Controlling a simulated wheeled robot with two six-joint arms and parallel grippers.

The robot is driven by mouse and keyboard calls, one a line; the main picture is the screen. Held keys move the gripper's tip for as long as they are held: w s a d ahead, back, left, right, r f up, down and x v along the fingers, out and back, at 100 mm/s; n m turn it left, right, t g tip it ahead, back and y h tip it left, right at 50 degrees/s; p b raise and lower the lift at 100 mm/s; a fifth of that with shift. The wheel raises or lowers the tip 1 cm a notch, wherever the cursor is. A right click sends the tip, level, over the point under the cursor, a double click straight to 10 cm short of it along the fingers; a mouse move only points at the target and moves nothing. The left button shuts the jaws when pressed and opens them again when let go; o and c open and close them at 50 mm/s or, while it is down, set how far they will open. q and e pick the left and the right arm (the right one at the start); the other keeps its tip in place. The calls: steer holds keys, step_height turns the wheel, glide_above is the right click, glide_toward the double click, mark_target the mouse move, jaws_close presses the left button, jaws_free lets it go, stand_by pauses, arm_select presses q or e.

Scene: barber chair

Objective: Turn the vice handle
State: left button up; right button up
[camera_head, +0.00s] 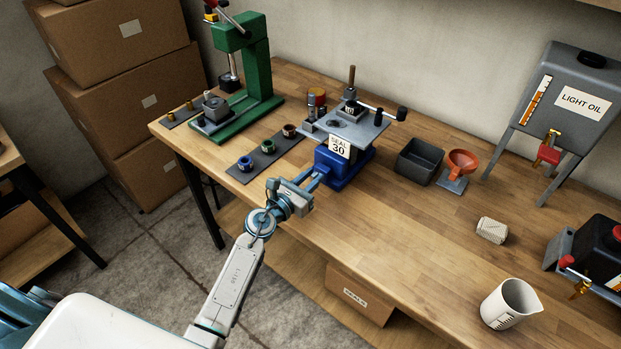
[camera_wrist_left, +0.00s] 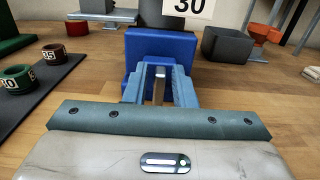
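The blue vice (camera_head: 346,170) stands near the front edge of the wooden bench, with a grey plate fixture above it and a "SEAL 30" sign (camera_head: 339,146) in front. Its blue body (camera_wrist_left: 178,45) fills the middle of the left wrist view. My left gripper (camera_head: 322,174) points at the vice's front, very close to it. In the left wrist view its two blue fingers (camera_wrist_left: 159,84) are apart. A short upright grey metal bar (camera_wrist_left: 159,86), seemingly the vice handle, shows in the gap, with space visible beside it. Contact cannot be told. My right gripper is out of view.
A dark mat (camera_head: 265,158) with several ringed cups lies left of the vice. A green press (camera_head: 250,85) stands behind it. A dark bin (camera_head: 418,161) and an orange funnel (camera_head: 463,161) stand right. A white jug (camera_head: 511,304) sits at front right. The bench's front middle is clear.

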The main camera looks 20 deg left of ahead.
arm_select(q)
jaws_close()
steer(key=shift+a+n+p, duration=0.25)
steer(key=shift+n+p, duration=0.75)
steer(key=shift+n, duration=0.6)
steer(key=shift+w+a+n+p, duration=0.15)
steer(key=shift+n+p, duration=0.4)
steer(key=shift+n, duration=0.45)
steer(key=shift+a+f+n+p, duration=0.1)
steer(key=shift+f+n+p, duration=0.15)
steer(key=shift+n, duration=0.55)
steer(key=shift+o, duration=1.5)
jaws_free()
